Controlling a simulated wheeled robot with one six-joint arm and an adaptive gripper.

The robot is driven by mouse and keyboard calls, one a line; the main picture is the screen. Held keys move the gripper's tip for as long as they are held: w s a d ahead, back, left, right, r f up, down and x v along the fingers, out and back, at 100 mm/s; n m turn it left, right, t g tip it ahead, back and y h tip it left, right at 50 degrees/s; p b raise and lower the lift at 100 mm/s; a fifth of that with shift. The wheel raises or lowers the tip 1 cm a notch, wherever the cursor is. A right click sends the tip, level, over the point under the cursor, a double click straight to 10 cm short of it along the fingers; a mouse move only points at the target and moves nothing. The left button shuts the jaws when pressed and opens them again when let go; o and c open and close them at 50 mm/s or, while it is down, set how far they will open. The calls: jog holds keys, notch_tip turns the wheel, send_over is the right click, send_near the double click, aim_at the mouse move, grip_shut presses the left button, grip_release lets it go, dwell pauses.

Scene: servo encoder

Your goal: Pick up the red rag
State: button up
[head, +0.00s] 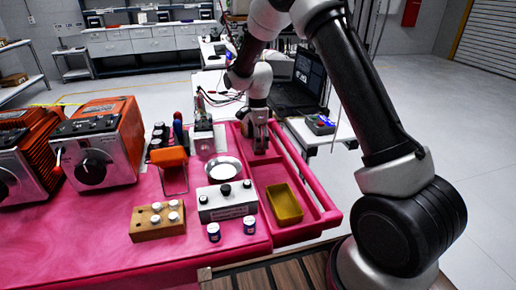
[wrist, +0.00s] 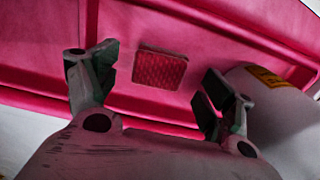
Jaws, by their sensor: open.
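The red rag (wrist: 160,69) is a small, flat, textured red rectangle. In the wrist view it lies on the pink surface, between and beyond my fingertips. My gripper (wrist: 158,75) is open, with one finger on each side of the rag in the picture and nothing held. In the head view my gripper (head: 258,143) points down over the far part of the pink tray (head: 285,238). I cannot make out the rag there; my gripper seems to hide it.
A yellow dish (head: 284,203) lies in the near part of the tray. To its left are a grey control box (head: 227,203), a round white dish (head: 223,169) and a wooden block (head: 157,222) with white-topped pieces. Two small jars (head: 231,230) stand in front. Orange machines (head: 100,145) stand at left.

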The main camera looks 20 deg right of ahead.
notch_tip(320, 180, down, 2)
jog(key=shift+f, duration=0.2)
jog(key=c, duration=1)
notch_tip(320, 180, up, 10)
